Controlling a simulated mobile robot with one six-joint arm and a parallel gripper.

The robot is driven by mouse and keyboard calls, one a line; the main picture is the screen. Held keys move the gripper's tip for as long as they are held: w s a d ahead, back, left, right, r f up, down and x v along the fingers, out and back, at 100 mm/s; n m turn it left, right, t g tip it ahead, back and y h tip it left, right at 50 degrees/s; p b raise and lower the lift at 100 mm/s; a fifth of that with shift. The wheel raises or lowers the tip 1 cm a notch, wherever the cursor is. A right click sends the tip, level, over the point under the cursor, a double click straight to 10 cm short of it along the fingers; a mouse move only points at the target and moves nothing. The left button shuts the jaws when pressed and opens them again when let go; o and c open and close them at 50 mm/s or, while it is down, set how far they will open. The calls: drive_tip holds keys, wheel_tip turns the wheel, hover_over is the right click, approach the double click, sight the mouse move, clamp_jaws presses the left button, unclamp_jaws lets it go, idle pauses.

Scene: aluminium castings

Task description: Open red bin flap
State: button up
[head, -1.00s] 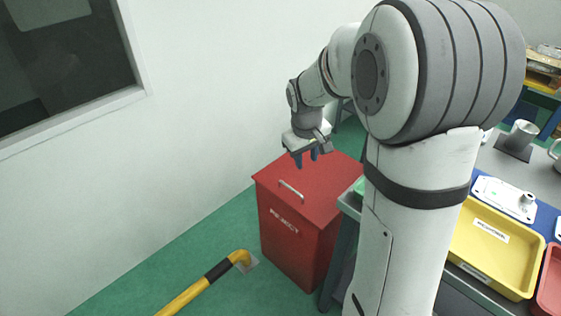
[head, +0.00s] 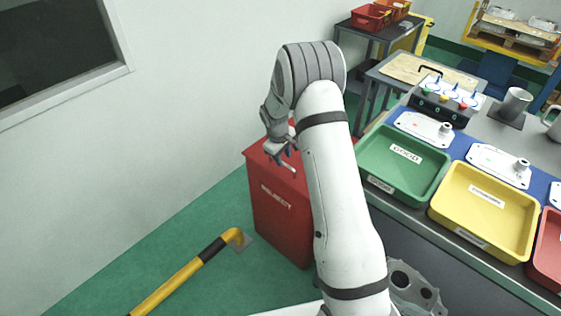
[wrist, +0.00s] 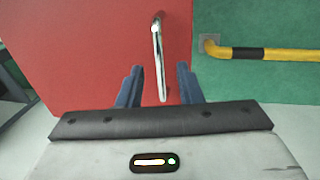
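The red bin (head: 281,222), with a white REJECT label on its front, stands on the floor beside the workbench. Its red flap (wrist: 85,50) lies flat and closed on top; my arm hides part of it in the head view. A metal bar handle (wrist: 158,50) is on the flap and also shows in the head view (head: 287,169). My gripper (head: 283,157) is over the flap at the handle. In the wrist view my gripper (wrist: 158,78) is open, its blue fingers on either side of the handle's near end. I cannot tell whether they touch it.
A yellow floor rail (head: 190,272) with a black band stands left of the bin. A white wall (head: 180,100) is behind it. On the bench at right are a green tray (head: 441,178), a yellow tray (head: 527,235) and white castings.

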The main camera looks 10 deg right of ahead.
drive_tip(key=shift+w+d+f, duration=0.1)
drive_tip(key=shift+d+f, duration=0.05)
drive_tip(key=shift+f, duration=0.55)
drive_tip(key=shift+w+d+f, duration=0.1)
drive_tip(key=shift+f, duration=0.55)
drive_tip(key=shift+c, duration=0.5)
clamp_jaws()
drive_tip(key=shift+s, duration=0.1)
